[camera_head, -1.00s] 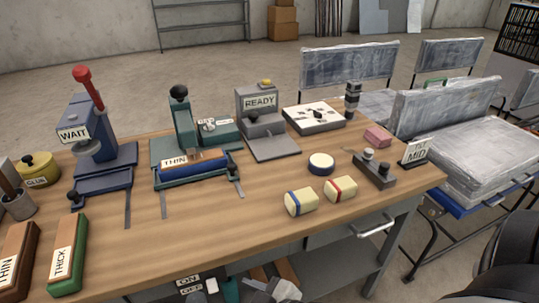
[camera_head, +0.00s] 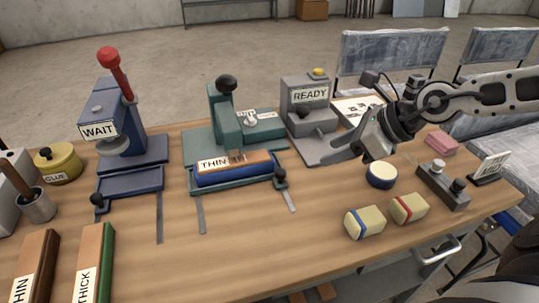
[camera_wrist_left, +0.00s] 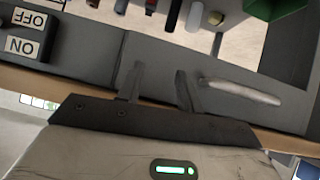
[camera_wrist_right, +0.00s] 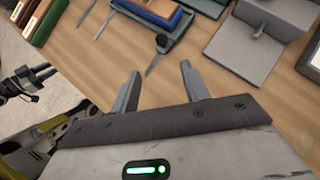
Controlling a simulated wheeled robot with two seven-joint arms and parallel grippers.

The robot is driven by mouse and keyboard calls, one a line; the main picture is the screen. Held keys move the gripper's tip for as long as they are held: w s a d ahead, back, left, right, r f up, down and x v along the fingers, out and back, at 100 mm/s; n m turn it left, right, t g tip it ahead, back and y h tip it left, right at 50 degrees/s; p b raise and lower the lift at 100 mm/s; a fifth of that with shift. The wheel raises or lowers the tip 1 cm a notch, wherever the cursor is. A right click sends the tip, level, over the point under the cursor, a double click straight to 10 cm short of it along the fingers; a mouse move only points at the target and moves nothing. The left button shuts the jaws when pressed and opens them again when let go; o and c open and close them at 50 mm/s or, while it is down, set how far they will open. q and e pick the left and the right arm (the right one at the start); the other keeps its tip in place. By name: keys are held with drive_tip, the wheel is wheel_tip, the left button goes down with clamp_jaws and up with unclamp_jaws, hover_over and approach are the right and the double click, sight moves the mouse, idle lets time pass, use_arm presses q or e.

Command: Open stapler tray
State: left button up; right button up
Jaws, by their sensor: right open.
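The teal stapler (camera_head: 228,112) stands mid-table in the head view, with a black knob on top. On its low front tray (camera_head: 240,186) lies a blue and brown block labelled THIN (camera_head: 235,168). A small black knob (camera_head: 280,177) sits at the tray's right corner; it also shows in the right wrist view (camera_wrist_right: 163,42). My right gripper (camera_head: 352,156) is open and empty, above the table to the right of the stapler. My left gripper (camera_wrist_left: 158,82) is outside the head view. Its fingers stand apart and empty before a grey drawer front with a handle.
A blue machine marked WAIT (camera_head: 118,135) stands left of the stapler, and a grey one marked READY (camera_head: 310,105) right of it. A round blue-rimmed tin (camera_head: 381,175) and two cream blocks (camera_head: 365,222) lie at the right front. Table in front of the stapler is mostly clear.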

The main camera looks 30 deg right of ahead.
drive_tip(key=w, duration=0.1)
drive_tip(key=b, duration=0.5)
approach(281, 171)
drive_tip(key=f, duration=0.1)
drive_tip(key=x, duration=0.1)
drive_tip(key=b+x, duration=0.1)
drive_tip(key=shift+w+a+f+b, duration=0.1)
drive_tip(key=shift+w+a+b, duration=0.2)
drive_tip(key=shift+w+a, duration=0.1)
drive_tip(key=x, duration=0.3)
drive_tip(key=shift+w+a+f+p, duration=0.1)
drive_tip(key=shift+w+f+p, duration=0.15)
drive_tip(key=shift+p, duration=0.1)
drive_tip(key=shift+w+a+f, duration=0.2)
drive_tip(key=shift+w+f, duration=0.1)
drive_tip(key=shift+f, duration=0.05)
use_arm(q)
drive_tip(key=shift+d+f+n+t+h, duration=0.15)
drive_tip(key=shift+d+f, duration=0.05)
drive_tip(key=shift+f, duration=0.35)
drive_tip(key=shift+d+f+n+t+h, duration=0.15)
drive_tip(key=shift+d+f, duration=0.05)
drive_tip(key=shift+f, duration=0.35)
